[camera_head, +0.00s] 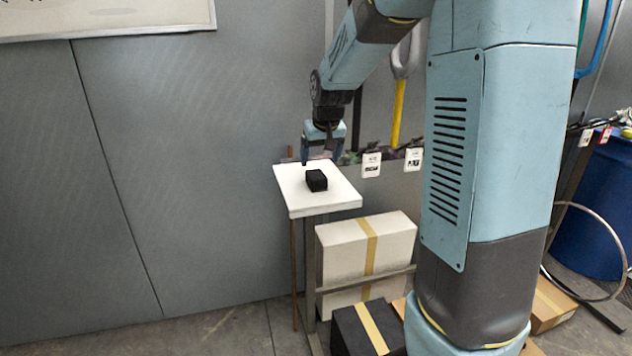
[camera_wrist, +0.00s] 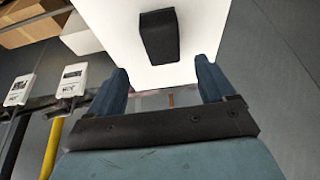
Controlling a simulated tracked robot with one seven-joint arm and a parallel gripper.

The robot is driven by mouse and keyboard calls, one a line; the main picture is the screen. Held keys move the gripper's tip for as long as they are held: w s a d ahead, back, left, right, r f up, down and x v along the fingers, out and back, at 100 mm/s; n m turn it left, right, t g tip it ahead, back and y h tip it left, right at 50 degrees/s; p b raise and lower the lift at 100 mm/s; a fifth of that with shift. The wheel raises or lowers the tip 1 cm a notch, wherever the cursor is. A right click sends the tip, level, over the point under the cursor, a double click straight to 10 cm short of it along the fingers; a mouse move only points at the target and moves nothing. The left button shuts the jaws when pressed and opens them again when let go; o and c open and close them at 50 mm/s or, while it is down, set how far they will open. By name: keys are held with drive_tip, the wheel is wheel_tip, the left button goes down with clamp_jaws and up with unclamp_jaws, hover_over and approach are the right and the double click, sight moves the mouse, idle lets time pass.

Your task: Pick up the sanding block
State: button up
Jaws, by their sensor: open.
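The sanding block is a small black block (camera_head: 316,180) lying on a white tabletop (camera_head: 335,199). It also shows in the wrist view (camera_wrist: 159,35), with the white top (camera_wrist: 203,35) around it. My gripper (camera_head: 320,158) is above the back part of the tabletop, behind the block in the head view. In the wrist view my gripper (camera_wrist: 163,80) is open, its two blue fingers apart with nothing between them. The block lies beyond the fingertips, roughly in line with the gap, and is apart from them.
A large white box (camera_head: 340,256) with tan tape and a black box (camera_head: 352,335) stand below the table. Tagged items (camera_head: 371,165) hang on a rail to its right. A grey wall (camera_head: 180,160) is behind. A blue barrel (camera_head: 597,215) stands far right.

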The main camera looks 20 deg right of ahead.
sight(317, 174)
drive_tip(key=shift+x, duration=1.15)
drive_tip(key=x, duration=0.3)
drive_tip(key=shift+s+a+f, duration=0.15)
drive_tip(key=shift+a+f, duration=0.05)
drive_tip(key=shift+f, duration=0.2)
drive_tip(key=shift+x, duration=0.75)
drive_tip(key=shift+c, duration=0.5)
